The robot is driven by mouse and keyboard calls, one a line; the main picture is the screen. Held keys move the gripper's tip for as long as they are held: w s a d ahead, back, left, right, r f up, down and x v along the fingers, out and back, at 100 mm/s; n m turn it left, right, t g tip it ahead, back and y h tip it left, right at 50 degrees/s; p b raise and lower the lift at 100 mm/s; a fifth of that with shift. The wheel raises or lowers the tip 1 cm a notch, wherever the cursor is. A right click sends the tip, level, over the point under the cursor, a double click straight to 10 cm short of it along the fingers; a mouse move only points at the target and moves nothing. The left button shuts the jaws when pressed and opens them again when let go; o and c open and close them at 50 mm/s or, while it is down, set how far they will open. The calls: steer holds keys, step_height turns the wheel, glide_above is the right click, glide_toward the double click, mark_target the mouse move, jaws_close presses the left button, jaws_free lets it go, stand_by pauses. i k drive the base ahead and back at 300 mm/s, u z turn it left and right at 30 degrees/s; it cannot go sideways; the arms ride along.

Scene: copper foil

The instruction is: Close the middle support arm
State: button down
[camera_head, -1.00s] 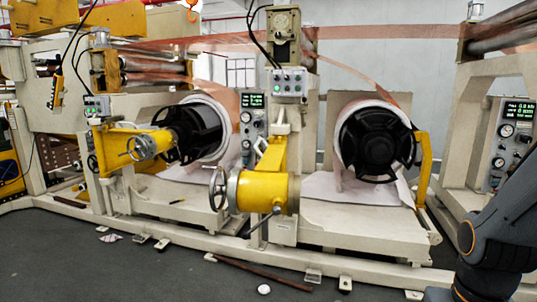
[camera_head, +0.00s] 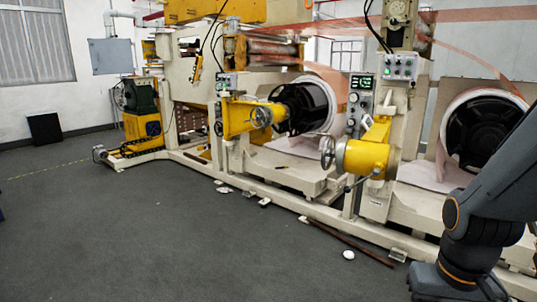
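The middle support arm (camera_head: 368,152) is a thick yellow arm on a beige post between the two rolls. It sticks out toward the front, with a round metal handwheel (camera_head: 327,152) at its left end. It stands apart from the black core (camera_head: 478,132) of the right roll. Another yellow support arm (camera_head: 240,117) reaches from the left post toward the black core (camera_head: 303,107) of the left roll; I cannot tell whether they touch. My dark arm fills the lower right and hides part of the right roll's stand. My gripper is out of view.
A brown rod (camera_head: 350,243) and a small white round object (camera_head: 348,254) lie on the floor before the machine's low beige base rail. A green motor unit (camera_head: 140,95) stands at the far left end. The grey floor (camera_head: 130,230) at left and front is open.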

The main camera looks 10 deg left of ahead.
mark_target(357, 157)
steer(key=u, duration=0.55)
steer(key=k, duration=0.8)
steer(key=u, duration=0.95)
steer(key=i, duration=1.2)
steer(key=z, duration=0.45)
steer(key=i, duration=0.8)
steer(key=z, duration=1.35)
steer(key=i, duration=0.5)
steer(key=z, duration=0.45)
